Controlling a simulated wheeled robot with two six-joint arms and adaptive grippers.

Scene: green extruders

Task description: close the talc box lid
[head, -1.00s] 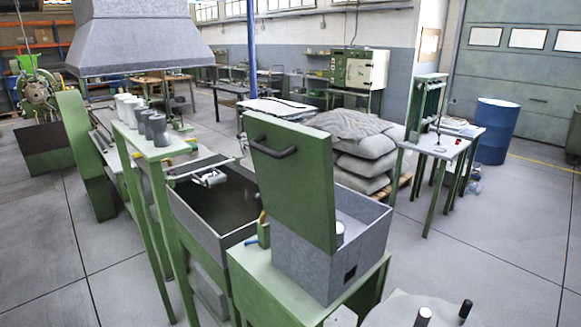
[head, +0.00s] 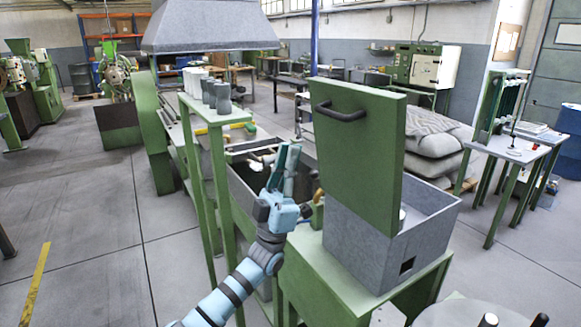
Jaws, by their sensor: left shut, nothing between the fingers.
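The talc box (head: 372,243) is a grey open-topped box on a green table. Its green lid (head: 357,150) stands upright, fully raised, with a dark handle (head: 341,112) on the face toward the left. A pale object shows partly inside the box behind the lid. My left gripper (head: 287,158) is to the left of the lid, fingers pointing up and together with nothing between them. It is apart from the lid and lower than the handle in the picture. My right gripper is not in view.
The green table (head: 318,268) bears the box. A dark trough (head: 245,180) stands left of it, behind my left gripper. A narrow green stand (head: 214,112) holds several grey and white cups. Grey sacks (head: 440,150) lie behind the box. A round grey surface is at bottom right.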

